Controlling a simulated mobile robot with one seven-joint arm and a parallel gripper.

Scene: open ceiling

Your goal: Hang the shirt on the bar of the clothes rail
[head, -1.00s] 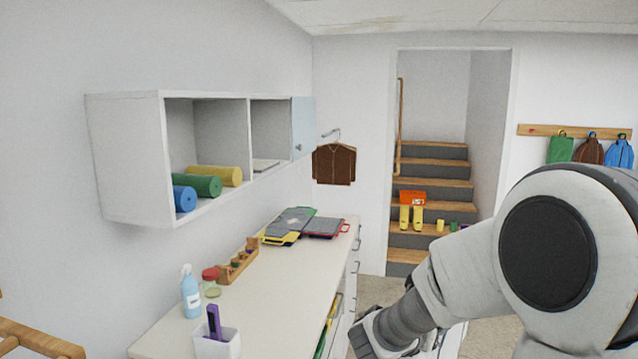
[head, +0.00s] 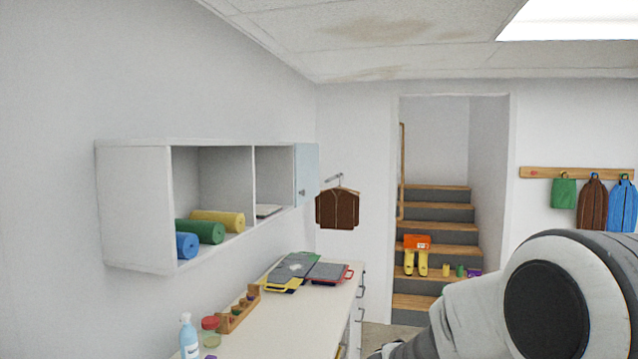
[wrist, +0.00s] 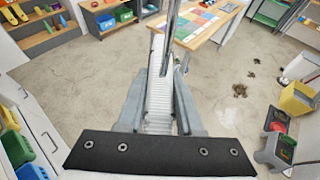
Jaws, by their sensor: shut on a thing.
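In the wrist view, my gripper (wrist: 166,72) is shut, its two grey fingers on either side of a white ribbed strip (wrist: 160,88). A thin shiny metal rod (wrist: 172,25) rises from the fingertips to the top edge; I cannot tell whether it is part of a hanger. In the head view, a brown shirt-like garment (head: 337,209) hangs upright on a hanger from a short metal wall fitting (head: 333,179), beyond the counter and left of the stairs. No other shirt and no clear clothes rail can be made out. My gripper is outside the head view.
A white counter (head: 262,337) runs along the left wall, under a wall cabinet (head: 135,205). Stairs (head: 437,212) with yellow boots (head: 416,262) are at the back. Bags hang from a wooden rack (head: 575,173). In the wrist view, a table (wrist: 205,25) stands beyond open floor (wrist: 75,85).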

